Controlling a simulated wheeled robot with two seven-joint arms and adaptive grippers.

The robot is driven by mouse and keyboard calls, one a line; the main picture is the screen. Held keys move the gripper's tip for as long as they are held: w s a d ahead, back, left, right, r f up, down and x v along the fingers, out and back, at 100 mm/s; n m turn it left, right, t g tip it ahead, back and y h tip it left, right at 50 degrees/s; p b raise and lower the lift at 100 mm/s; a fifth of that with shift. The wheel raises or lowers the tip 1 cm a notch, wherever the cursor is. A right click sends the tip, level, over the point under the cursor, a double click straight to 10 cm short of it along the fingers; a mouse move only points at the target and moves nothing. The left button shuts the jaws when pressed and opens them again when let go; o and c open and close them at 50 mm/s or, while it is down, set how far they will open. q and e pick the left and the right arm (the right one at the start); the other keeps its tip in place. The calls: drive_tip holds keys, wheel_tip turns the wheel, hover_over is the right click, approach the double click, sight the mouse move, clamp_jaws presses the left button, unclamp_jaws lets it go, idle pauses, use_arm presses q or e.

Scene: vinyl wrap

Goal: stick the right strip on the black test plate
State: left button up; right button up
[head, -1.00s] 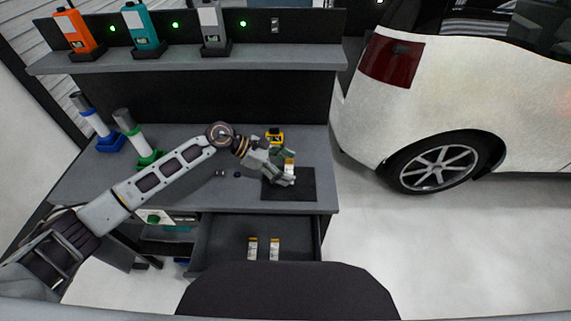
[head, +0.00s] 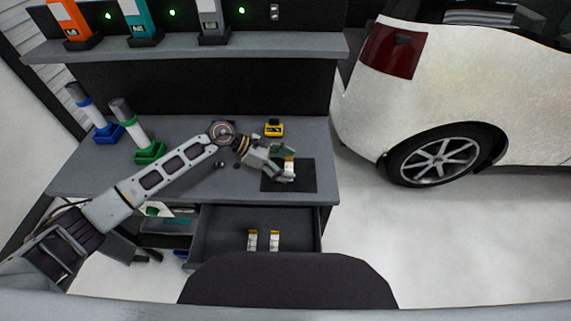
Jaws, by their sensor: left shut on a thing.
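The black test plate (head: 305,182) lies flat near the front right corner of the workbench. My left gripper (head: 287,172) is over the plate and shut on a small white strip with a yellow end (head: 289,165). The fingers hide part of the strip, and I cannot tell whether it touches the plate. Two similar strips lie side by side in the open drawer below, a left one (head: 252,241) and a right one (head: 274,241). My right gripper is not in view.
A yellow device (head: 274,128) stands on the bench (head: 190,180) behind the plate. Blue-based (head: 108,132) and green-based (head: 150,153) holders stand at the left. The open drawer (head: 225,225) juts out in front. A white car (head: 455,90) stands at the right.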

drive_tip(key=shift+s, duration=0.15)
use_arm(q)
drive_tip(key=shift+f, duration=0.15)
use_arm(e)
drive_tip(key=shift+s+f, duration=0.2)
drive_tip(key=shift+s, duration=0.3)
use_arm(q)
drive_tip(key=shift+f+b, duration=0.15)
drive_tip(key=shift+b, duration=0.15)
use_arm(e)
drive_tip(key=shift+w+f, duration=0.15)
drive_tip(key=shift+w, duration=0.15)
use_arm(q)
drive_tip(key=shift+f, duration=0.1)
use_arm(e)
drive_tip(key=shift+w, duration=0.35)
use_arm(q)
drive_tip(key=shift+f, duration=0.1)
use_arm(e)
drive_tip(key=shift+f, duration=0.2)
use_arm(q)
drive_tip(key=shift+b, duration=0.3)
drive_tip(key=shift+f, duration=0.2)
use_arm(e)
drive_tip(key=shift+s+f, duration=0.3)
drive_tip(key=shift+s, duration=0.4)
use_arm(q)
drive_tip(key=shift+f, duration=0.1)
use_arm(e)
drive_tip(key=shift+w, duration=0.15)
